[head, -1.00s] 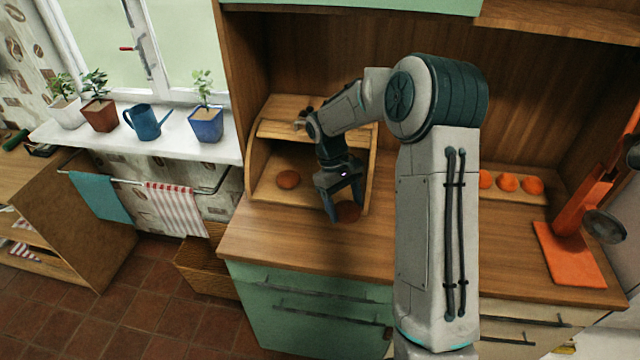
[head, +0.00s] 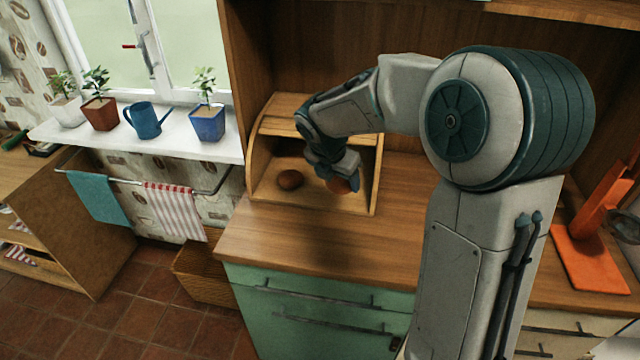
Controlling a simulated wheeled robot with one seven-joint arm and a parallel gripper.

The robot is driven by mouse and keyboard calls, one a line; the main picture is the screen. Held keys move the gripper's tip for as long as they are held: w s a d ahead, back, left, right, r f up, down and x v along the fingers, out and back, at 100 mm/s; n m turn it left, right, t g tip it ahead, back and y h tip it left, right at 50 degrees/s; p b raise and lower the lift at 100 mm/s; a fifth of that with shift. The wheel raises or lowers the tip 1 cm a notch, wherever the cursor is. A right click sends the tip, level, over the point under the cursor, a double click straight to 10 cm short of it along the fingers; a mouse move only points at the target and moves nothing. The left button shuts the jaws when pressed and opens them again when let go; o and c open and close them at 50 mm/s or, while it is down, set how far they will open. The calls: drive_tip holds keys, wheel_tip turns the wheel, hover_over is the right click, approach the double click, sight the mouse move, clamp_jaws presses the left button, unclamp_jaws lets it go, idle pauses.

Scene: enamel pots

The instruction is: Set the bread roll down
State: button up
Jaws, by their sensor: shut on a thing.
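A brown bread roll (head: 338,187) shows below my gripper (head: 346,182), which is shut on it. My gripper and this roll are at the open front of a wooden bread box (head: 268,194), toward its right side. I cannot tell whether the roll touches the box floor. My wrist hides part of the box's inside.
The wooden counter (head: 290,234) in front of the box is clear. An orange stand (head: 590,255) is at the right. A blue watering can (head: 147,118) and several potted plants stand on the windowsill at the left. My arm hides much of the counter's right part.

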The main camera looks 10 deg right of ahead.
drive_tip(key=w+d+f, duration=0.1)
drive_tip(key=w+f, duration=0.1)
drive_tip(key=w, duration=0.1)
drive_tip(key=w+d+f, duration=0.2)
drive_tip(key=w, duration=0.2)
drive_tip(key=w+d+f+p, duration=0.1)
drive_tip(key=w+d+f, duration=0.1)
drive_tip(key=w+f, duration=0.1)
drive_tip(key=shift+w, duration=0.25)
drive_tip(key=shift+f, duration=2)
drive_tip(key=shift+f, duration=0.15)
drive_tip(key=o, duration=1)
drive_tip(key=shift+o, duration=0.2)
